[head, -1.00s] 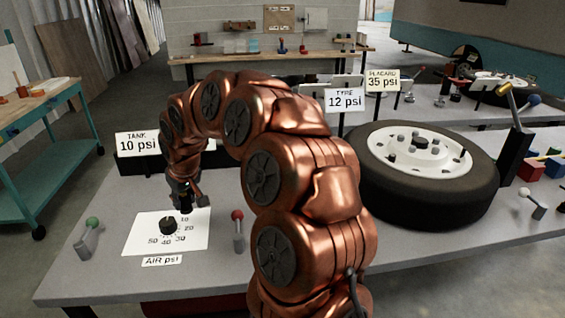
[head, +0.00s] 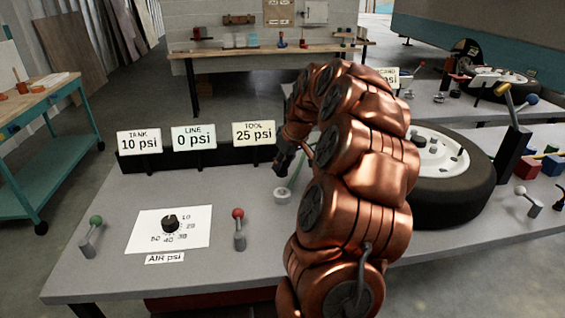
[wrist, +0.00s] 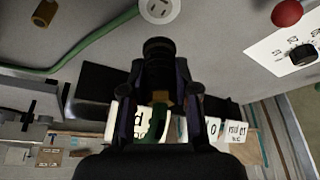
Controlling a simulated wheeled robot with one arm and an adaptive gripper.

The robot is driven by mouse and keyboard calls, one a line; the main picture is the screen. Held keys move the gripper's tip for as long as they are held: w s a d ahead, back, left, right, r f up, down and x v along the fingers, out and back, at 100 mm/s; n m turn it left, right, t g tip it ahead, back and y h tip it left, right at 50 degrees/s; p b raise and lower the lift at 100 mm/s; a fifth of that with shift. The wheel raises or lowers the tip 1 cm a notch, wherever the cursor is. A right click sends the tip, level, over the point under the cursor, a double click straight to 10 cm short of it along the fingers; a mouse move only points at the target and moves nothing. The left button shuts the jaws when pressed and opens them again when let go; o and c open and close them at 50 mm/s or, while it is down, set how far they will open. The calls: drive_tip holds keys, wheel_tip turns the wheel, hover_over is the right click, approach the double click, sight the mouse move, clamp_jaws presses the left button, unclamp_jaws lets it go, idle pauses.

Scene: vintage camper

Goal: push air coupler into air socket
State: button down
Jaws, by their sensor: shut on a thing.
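In the wrist view my gripper (wrist: 158,72) is shut on a black cylindrical piece, which I take to be the air coupler (wrist: 158,52). A short green hose (wrist: 156,124) and a brass part show behind it. A pale round fitting with dark slots (wrist: 160,9), which looks like the air socket, lies just beyond the coupler's black end; they appear apart. In the head view my gripper (head: 284,158) is above the bench, just behind the same pale fitting (head: 282,196). The coupler is hard to make out there.
A green hose (wrist: 85,48) runs along the bench, near a brass piece (wrist: 45,12). A red-knobbed lever (head: 239,228) and the dial panel (head: 145,236) stand left. Signs (head: 193,138) line the back. The tire (head: 455,195) is right, partly behind my arm.

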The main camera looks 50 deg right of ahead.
sight(285, 174)
drive_tip(key=shift+f, duration=0.15)
drive_tip(key=shift+f+b, duration=0.4)
drive_tip(key=shift+f, duration=2.35)
drive_tip(key=shift+b, duration=0.85)
idle(0.7)
drive_tip(key=shift+f+b, duration=0.35)
drive_tip(key=shift+f, duration=0.25)
idle(0.4)
drive_tip(key=c, duration=0.8)
unclamp_jaws()
drive_tip(key=shift+s+r, duration=0.1)
drive_tip(key=v, duration=1.1)
drive_tip(key=shift+s+r, duration=0.15)
drive_tip(key=shift+r, duration=0.25)
